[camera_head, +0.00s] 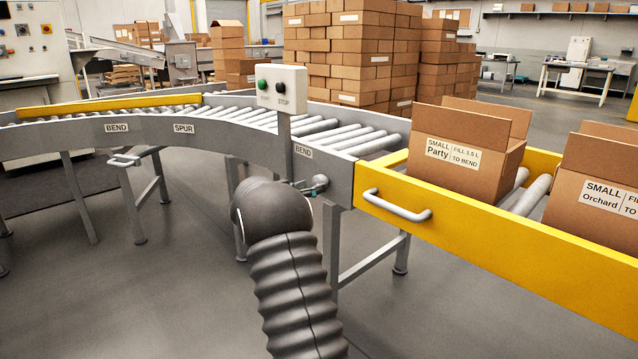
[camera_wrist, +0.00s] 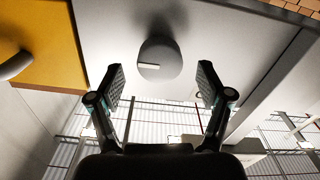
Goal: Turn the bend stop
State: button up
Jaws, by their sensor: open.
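The bend stop is a grey rounded knob (camera_head: 320,182) on the conveyor's side plate, below the "BEND" label (camera_head: 303,152). In the wrist view the knob (camera_wrist: 160,62) shows straight ahead, with a pale mark on its face. My gripper (camera_wrist: 160,78) is open, with one finger on each side of the knob in that picture. I cannot tell whether the fingertips reach around the knob or stop short of it; no contact shows. In the head view my arm hides most of the gripper.
A yellow gate section (camera_head: 500,219) with a grey handle (camera_head: 397,206) joins at the right and carries open cartons, including a "Party" box (camera_head: 460,165). A control box (camera_head: 282,88) with green and black buttons stands above the bend. Floor below is clear beside the conveyor legs.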

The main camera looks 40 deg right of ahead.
aim_at(317, 184)
jog(key=shift+w+d, duration=0.15)
jog(key=shift+d, duration=1.75)
jog(key=shift+c, duration=0.2)
jog(key=c, duration=1.1)
